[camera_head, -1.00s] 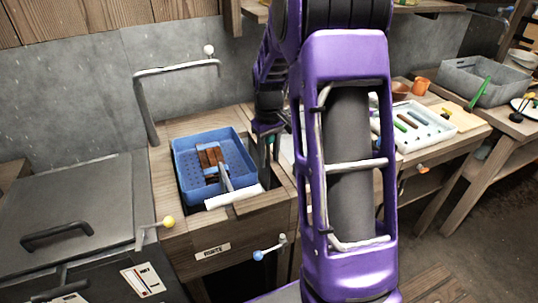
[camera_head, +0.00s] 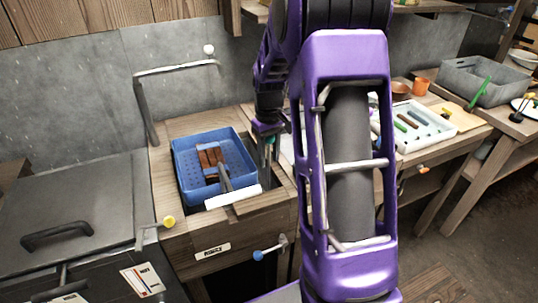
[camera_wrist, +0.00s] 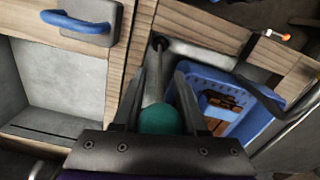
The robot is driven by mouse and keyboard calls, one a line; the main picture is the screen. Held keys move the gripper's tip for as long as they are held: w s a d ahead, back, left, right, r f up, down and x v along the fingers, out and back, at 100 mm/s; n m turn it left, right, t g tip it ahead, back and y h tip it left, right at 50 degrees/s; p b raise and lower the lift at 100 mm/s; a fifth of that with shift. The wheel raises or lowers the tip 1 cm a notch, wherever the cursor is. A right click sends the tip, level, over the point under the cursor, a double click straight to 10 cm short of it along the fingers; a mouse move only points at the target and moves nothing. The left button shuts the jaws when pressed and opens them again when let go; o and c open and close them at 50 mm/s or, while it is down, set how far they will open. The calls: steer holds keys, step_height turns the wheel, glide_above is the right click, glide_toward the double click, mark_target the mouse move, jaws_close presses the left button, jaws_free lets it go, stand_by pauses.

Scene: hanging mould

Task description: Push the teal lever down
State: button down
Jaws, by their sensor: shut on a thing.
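The teal lever's round knob (camera_wrist: 160,119) shows in the wrist view between my fingers, with its grey rod running up to a dark slot in the wooden cabinet. My gripper (camera_wrist: 165,75) is shut on the knob, one finger on each side. In the head view my gripper (camera_head: 267,152) is at the right edge of the wooden cabinet, just right of the blue tray. My arm and fingers largely hide the lever there.
The blue perforated tray (camera_head: 243,150) holding brown pieces sits in the cabinet top, left of my gripper. A blue-knobbed lever (camera_head: 259,255) and a yellow-knobbed lever (camera_head: 169,220) stick out at the front. A bent grey pipe (camera_head: 146,108) stands behind the tray.

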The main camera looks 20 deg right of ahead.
mark_target(269, 167)
steer(key=shift+f, duration=0.1)
step_height(269, 167, down, 4)
steer(key=shift+f+b, duration=0.2)
steer(key=shift+b, duration=0.9)
steer(key=shift+s, duration=0.1)
steer(key=c, duration=0.5)
jaws_free()
steer(key=shift+c, duration=0.2)
steer(key=shift+r, duration=0.1)
